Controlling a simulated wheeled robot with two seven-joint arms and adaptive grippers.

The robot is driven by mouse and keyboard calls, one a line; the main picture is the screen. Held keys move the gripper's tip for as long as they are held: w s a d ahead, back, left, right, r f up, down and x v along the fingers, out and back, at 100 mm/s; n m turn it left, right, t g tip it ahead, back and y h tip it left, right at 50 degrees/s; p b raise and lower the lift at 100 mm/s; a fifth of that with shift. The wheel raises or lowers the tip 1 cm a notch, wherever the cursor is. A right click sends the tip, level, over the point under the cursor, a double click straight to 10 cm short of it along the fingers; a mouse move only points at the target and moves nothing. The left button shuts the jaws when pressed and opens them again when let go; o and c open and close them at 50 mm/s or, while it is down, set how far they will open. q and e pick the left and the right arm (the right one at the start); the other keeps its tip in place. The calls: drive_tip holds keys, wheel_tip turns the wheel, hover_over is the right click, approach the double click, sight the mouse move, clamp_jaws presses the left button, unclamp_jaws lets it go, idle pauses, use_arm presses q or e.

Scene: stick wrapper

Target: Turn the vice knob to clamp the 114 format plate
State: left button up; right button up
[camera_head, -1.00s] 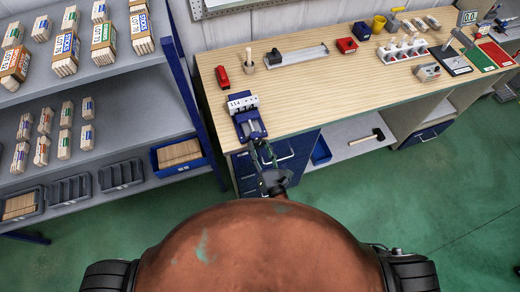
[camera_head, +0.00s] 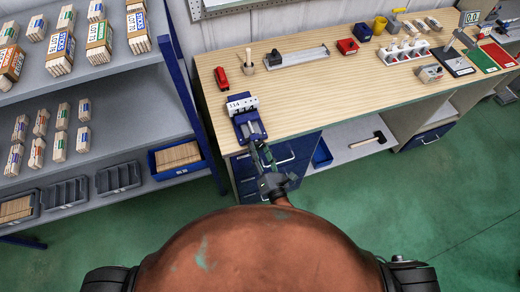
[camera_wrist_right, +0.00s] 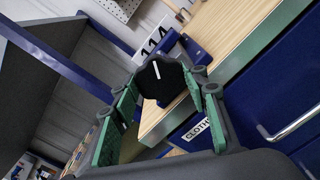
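The blue vice (camera_head: 247,126) stands at the left front corner of the wooden bench. The white plate marked 114 (camera_head: 242,105) sits at the vice's top; it also shows in the wrist view (camera_wrist_right: 155,40). The round black vice knob (camera_wrist_right: 161,80) with a white line faces my right wrist camera. My right gripper (camera_wrist_right: 165,88) is open, its green-padded fingers on either side of the knob. I cannot tell whether the pads touch it. In the head view my right gripper (camera_head: 258,156) is at the vice's front. My left gripper is out of view.
The bench top (camera_head: 300,95) is clear right of the vice. Blue drawers (camera_wrist_right: 265,95) lie below the knob in the bench front. A grey shelf (camera_head: 120,110) with stick bundles stands close on the left. A red object (camera_head: 221,78) lies behind the vice.

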drive_tip(key=o, duration=0.4)
drive_tip(key=shift+o, duration=0.2)
drive_tip(key=v, duration=1.2)
